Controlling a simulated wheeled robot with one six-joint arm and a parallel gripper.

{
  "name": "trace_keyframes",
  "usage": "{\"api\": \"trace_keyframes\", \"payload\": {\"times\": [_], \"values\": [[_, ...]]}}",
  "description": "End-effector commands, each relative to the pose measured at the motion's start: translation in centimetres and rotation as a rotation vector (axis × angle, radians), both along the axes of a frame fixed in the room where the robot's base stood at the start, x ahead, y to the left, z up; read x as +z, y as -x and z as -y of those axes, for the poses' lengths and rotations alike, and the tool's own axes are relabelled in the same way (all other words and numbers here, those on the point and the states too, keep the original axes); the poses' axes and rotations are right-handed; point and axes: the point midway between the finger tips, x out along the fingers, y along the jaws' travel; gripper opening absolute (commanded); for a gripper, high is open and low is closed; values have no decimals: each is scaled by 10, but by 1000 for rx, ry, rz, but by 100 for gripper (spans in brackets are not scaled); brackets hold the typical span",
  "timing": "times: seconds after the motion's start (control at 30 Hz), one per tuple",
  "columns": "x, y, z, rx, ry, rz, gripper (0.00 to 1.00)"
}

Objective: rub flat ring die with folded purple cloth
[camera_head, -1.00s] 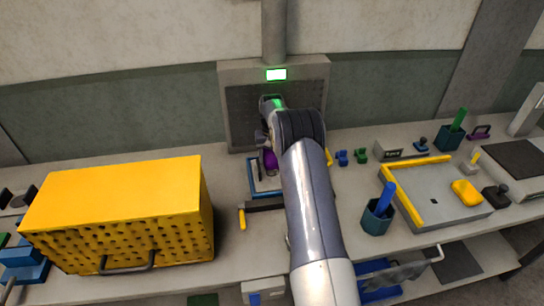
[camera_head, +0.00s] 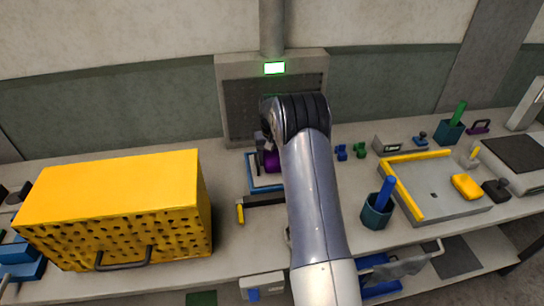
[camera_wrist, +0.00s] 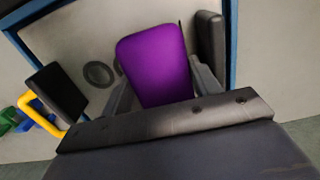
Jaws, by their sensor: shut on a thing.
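The folded purple cloth (camera_wrist: 155,62) is between the fingers of my gripper (camera_wrist: 163,88), which is shut on it. In the head view the purple cloth (camera_head: 271,160) shows beside my forearm, over the blue-edged tray (camera_head: 253,182). In the wrist view a round grey ringed disc (camera_wrist: 100,74), seemingly the flat ring die, lies on the pale surface left of the cloth. I cannot tell whether the cloth touches that surface. My gripper hides part of the tray.
Dark blocks stand left (camera_wrist: 58,91) and right (camera_wrist: 210,45) of the cloth. A large yellow perforated box (camera_head: 115,215) stands left. A blue pen cup (camera_head: 376,213) and grey tray (camera_head: 445,200) stand right. A grey panel with a green light (camera_head: 275,68) is behind.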

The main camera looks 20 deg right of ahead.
Motion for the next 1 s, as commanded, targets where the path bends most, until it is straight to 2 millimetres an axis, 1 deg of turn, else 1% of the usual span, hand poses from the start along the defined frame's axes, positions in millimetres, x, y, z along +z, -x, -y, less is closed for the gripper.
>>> {"api": "trace_keyframes", "payload": {"times": [0.1,0.43,0.53,0.83,1.0], "values": [[15,0,0,0,0,0,41],[51,-2,0,0,2,8,40],[56,-2,0,0,2,8,40],[57,-2,0,0,2,9,40],[67,-2,0,0,2,10,40]]}}
